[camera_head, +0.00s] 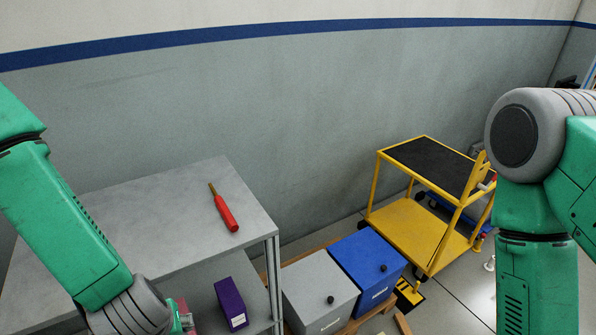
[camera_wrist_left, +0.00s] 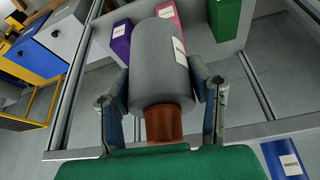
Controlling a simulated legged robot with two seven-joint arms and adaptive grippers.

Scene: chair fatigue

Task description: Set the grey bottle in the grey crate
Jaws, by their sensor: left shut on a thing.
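The grey bottle (camera_wrist_left: 160,62), a grey cylinder with a brown neck or cap and a white label, fills the middle of the left wrist view. My left gripper (camera_wrist_left: 161,80) is shut on it, with one finger on each side. In the head view the bottle is hidden. My right gripper is out of view.
A blue crate (camera_head: 362,258) stands beside the grey one. Pink (camera_wrist_left: 168,14) and green (camera_wrist_left: 224,18) boxes are also there. A yellow cart (camera_head: 420,227) stands behind right.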

